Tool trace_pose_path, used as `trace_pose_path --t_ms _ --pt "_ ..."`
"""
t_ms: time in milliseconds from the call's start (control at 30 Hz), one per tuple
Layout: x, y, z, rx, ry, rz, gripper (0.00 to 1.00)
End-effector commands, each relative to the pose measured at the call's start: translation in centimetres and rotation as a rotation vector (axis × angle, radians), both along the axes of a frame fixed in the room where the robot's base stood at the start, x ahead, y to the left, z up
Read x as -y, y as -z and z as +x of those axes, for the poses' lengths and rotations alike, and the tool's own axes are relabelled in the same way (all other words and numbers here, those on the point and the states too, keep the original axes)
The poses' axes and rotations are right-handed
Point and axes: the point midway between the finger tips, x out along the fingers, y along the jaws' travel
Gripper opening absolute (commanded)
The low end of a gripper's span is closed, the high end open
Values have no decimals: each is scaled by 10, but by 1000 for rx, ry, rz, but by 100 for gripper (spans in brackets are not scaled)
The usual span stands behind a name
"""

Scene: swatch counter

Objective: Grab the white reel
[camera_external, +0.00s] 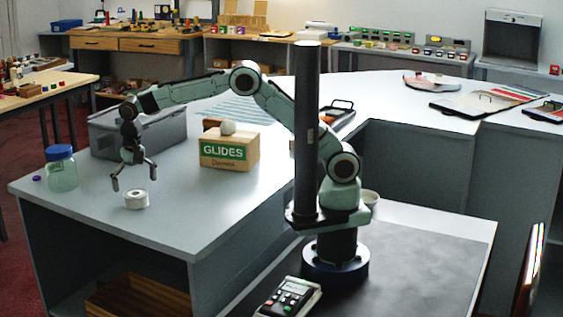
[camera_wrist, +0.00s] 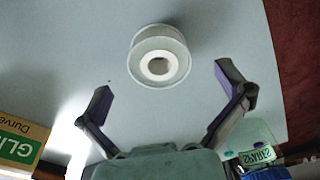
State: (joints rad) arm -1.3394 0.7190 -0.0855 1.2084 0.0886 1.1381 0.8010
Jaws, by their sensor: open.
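The white reel (camera_external: 136,200) sits on the grey counter near its front left edge, with its round hub facing up. In the wrist view the reel (camera_wrist: 160,57) lies at the upper middle, ahead of the fingertips. My gripper (camera_external: 133,180) hangs above the reel with its fingers spread. In the wrist view my gripper (camera_wrist: 164,82) is open and empty, with one finger on each side. The reel is apart from both fingers, and nothing hides it.
A jar with a blue lid (camera_external: 62,168) stands left of the reel, with a small purple cap (camera_external: 37,178) beside it. A grey bin (camera_external: 150,134) is behind my gripper. A GLIDES box (camera_external: 229,150) with a white lump (camera_external: 227,127) on top stands to the right.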

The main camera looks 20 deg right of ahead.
Motion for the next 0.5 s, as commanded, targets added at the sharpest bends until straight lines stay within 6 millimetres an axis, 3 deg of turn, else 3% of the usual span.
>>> trace_pose_path --t_ms 200,500 --pt "-1 28 4 0 1 -2 100" --pt "-1 33 4 0 2 0 100"
